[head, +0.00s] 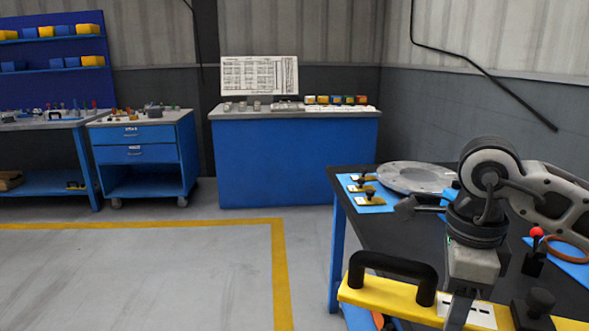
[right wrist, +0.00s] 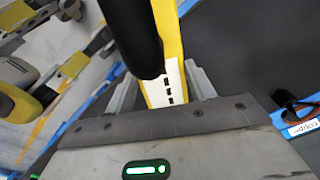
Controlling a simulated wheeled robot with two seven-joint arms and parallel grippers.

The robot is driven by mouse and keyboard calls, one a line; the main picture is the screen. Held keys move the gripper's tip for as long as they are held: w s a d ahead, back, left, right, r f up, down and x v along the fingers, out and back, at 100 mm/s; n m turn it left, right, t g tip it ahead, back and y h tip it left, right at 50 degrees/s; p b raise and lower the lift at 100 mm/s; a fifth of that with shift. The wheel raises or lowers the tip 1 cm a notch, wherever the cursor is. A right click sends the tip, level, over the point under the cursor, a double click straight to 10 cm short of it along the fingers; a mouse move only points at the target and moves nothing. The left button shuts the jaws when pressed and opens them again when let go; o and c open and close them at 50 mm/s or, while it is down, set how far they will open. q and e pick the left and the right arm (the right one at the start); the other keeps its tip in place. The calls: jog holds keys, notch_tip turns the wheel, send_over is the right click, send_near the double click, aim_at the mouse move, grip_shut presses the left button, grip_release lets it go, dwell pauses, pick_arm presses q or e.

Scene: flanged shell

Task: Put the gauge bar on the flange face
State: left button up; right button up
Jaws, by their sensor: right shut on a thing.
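The gauge bar (head: 395,296) is a long yellow bar with a black arched handle (head: 393,262) and a white slotted label. It spans the lower right of the head view, over the near part of the black table. My right gripper (head: 462,306) is shut on the gauge bar beside the handle. In the right wrist view the gauge bar (right wrist: 172,45) passes between the jaws (right wrist: 164,88), with the black handle (right wrist: 131,38) beside it. The flange face (head: 410,177), a round grey metal plate, lies at the table's far side, partly hidden by my arm. The left gripper is out of view.
Small yellow pieces with black knobs (head: 368,194) sit on blue mats at the table's far left. A red-knobbed stand (head: 536,240) and an orange ring (head: 566,249) lie to the right. The black tabletop (head: 400,228) between bar and flange is mostly clear.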

aim_at(442, 317)
jog(key=n, duration=0.2)
jog(key=n+p, duration=0.1)
jog(key=n, duration=0.3)
jog(key=shift+s+a+f, duration=0.2)
jog(key=shift+a+f, duration=0.15)
jog(key=shift+a, duration=0.05)
jog(key=n, duration=0.2)
jog(key=n+p, duration=0.1)
jog(key=n, duration=0.1)
jog(key=f+n+p, duration=0.1)
jog(key=n, duration=0.1)
jog(key=shift+s+a, duration=0.25)
jog(key=shift+a, duration=0.1)
jog(key=n, duration=0.2)
jog(key=n+p, duration=0.1)
jog(key=n, duration=0.1)
jog(key=shift+s+a+f, duration=0.25)
jog(key=shift+f, duration=0.05)
jog(key=n, duration=0.3)
jog(key=n+p, duration=0.1)
jog(key=shift+s+a+f+n, duration=0.3)
jog(key=shift+f+n, duration=0.1)
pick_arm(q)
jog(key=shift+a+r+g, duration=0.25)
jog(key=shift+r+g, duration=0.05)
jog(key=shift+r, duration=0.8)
pick_arm(e)
jog(key=shift+s+a+f+n, duration=0.1)
jog(key=shift+s+f+n, duration=0.05)
jog(key=shift+n, duration=0.85)
